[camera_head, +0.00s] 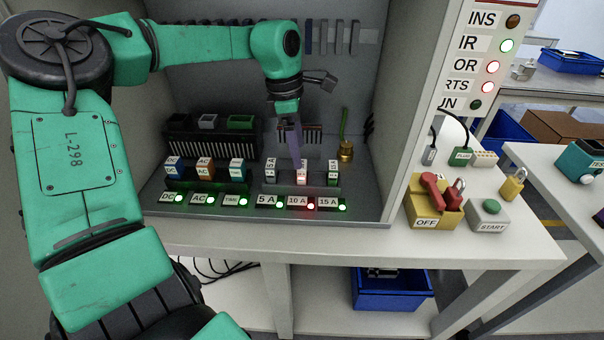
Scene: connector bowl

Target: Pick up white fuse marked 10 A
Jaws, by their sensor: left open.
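The white fuse (301,171) stands upright in the middle slot of the right-hand fuse row, behind the "10 A" label (298,201), whose lamp is red. My left gripper (294,150) points down from above, its purple-grey fingers at or just above the top of the white fuse. It is open; whether the fingers touch the fuse or straddle it I cannot tell. A grey fuse (270,170) stands to the left behind the "5 A" label, and a green fuse (333,172) to the right behind "15 A". My right gripper is not in view.
Blue, orange and teal connectors (204,168) stand in the left row. The cabinet walls enclose the arm on both sides. A brass part (345,150) with a green stem stands at the back right. A red-handled OFF switch (432,195) is outside on the bench.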

